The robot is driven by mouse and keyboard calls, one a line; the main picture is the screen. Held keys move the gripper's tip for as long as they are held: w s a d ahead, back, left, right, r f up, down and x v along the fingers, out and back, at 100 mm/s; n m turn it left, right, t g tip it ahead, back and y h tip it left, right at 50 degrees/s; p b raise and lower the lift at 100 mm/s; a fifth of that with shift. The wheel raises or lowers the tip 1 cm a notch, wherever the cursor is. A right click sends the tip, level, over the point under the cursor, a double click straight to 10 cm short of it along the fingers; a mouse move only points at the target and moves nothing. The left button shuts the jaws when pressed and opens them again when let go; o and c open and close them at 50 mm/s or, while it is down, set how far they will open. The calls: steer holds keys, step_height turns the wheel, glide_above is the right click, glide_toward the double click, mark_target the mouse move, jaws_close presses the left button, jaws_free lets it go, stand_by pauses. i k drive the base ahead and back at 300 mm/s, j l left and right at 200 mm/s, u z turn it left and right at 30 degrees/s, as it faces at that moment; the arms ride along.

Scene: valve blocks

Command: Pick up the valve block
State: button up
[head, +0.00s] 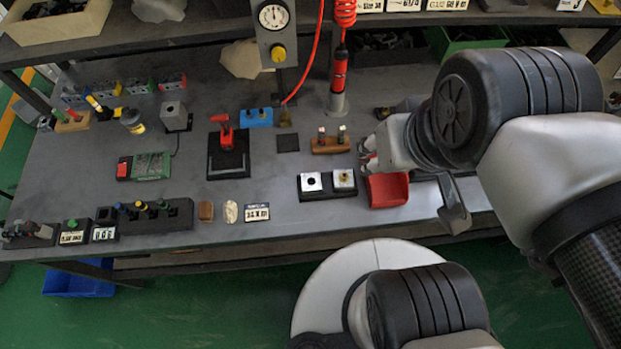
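Two square silver blocks sit side by side in a black holder (328,194) near the front of the bench. The left block (304,187) has a dark round hole in its top. The right block (344,184) has a brass-coloured fitting on top. They look like valve blocks, but I cannot tell which one the task names. My gripper (366,156) is above the bench, just right of and behind the right block. It appears apart from both blocks. Its fingers are small and partly hidden by its own body, so its opening is unclear.
A red bin (387,190) stands right of the holder, beneath my gripper. A wooden stand (330,146) is behind the holder. A red tool (339,70) hangs on a coiled hose. A black fixture with a red clamp (228,160) is to the left. Bare bench (275,180) lies between.

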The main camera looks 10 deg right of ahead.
mark_target(312, 184)
steer(key=j, duration=1.05)
steer(key=z, duration=1.65)
steer(key=i+j, duration=0.05)
